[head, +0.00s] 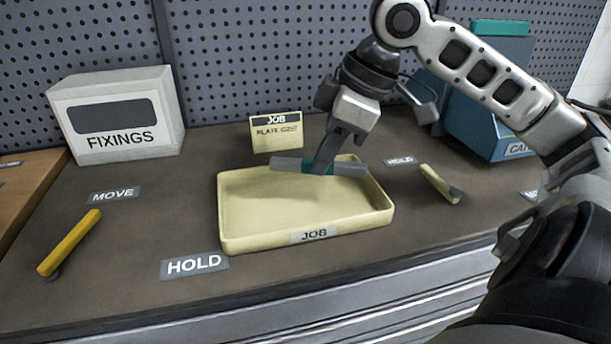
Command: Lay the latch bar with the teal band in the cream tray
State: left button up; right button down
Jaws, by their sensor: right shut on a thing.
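The latch bar with the teal band (289,164) is a grey bar with a teal middle. My right gripper (322,168) is shut on it at the band and holds it roughly level over the back part of the cream tray (305,237). The fingers hide part of the band. The tray has a JOB label on its front wall, and its visible floor is bare. Whether the bar touches the tray's back rim I cannot tell. My left gripper is not in view.
A yellow bar (69,243) lies at left near the MOVE label (114,195). A cream bar (440,184) lies right of the tray near a HOLD label (401,160). A FIXINGS box (118,114), JOB card (276,132) and blue bin (484,115) stand behind.

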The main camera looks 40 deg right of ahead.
jog(key=p, duration=0.2)
send_over(296, 203)
jog(key=s, duration=0.1)
jog(key=f, duration=0.2)
jog(key=d+f, duration=0.1)
jog(key=f, duration=0.1)
jog(key=shift+f, duration=0.3)
jog(key=shift+s+f+b, duration=0.1)
jog(key=shift+f+b, duration=0.3)
jog(key=shift+f, duration=1.15)
jog(key=shift+f, duration=0.1)
jog(key=c, duration=1.4)
grip_release()
jog(key=v, duration=1.2)
